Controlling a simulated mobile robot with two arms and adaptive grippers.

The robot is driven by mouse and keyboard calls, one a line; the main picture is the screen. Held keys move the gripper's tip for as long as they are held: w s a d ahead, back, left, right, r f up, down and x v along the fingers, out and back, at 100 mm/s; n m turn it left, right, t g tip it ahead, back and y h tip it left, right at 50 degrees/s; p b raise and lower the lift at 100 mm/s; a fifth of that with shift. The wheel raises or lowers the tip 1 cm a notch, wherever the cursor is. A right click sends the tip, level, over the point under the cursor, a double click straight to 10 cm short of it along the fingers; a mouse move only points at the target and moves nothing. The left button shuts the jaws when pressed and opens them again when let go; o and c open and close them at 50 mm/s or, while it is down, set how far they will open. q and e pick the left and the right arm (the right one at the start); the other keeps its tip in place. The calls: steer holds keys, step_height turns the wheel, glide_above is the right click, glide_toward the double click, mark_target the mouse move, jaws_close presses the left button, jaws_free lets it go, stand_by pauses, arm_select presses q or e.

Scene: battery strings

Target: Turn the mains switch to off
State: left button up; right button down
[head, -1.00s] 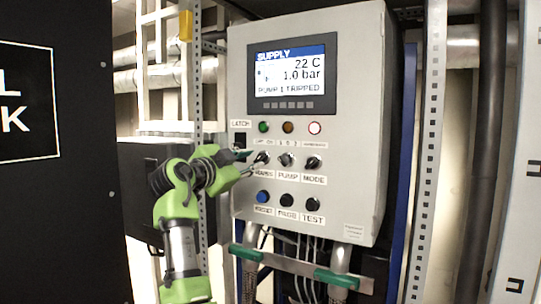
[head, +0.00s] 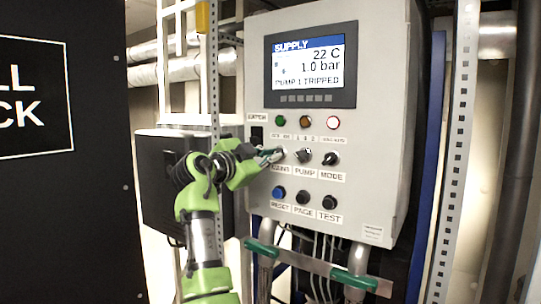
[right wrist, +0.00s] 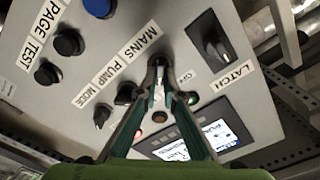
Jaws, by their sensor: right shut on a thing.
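The mains switch (head: 282,153) is the leftmost dark knob in the middle row of the grey control cabinet (head: 385,150), above the MAINS label. My right gripper (head: 272,156) reaches it from the left and is shut on it. In the right wrist view the teal fingers (right wrist: 160,68) come together at the switch beside the MAINS label (right wrist: 145,38). The fingertips hide most of the knob, so its exact pointing is unclear. My left gripper is not in view.
The pump knob (head: 305,155) and mode knob (head: 330,158) sit right of the switch. The black latch switch (head: 257,135) is close above left. Below are the blue reset button (head: 279,192) and two black buttons. The display (head: 310,70) reads PUMP 1 TRIPPED.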

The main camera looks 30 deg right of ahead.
steer(key=shift+r, duration=0.15)
steer(key=n, duration=0.3)
steer(key=shift+r+b, duration=0.1)
steer(key=shift+b, duration=0.25)
steer(key=n, duration=0.7)
steer(key=shift+w+r, duration=0.1)
steer(key=shift+r, duration=0.2)
steer(key=shift+w+n, duration=0.1)
steer(key=shift+n, duration=3.7)
steer(key=shift+f, duration=0.1)
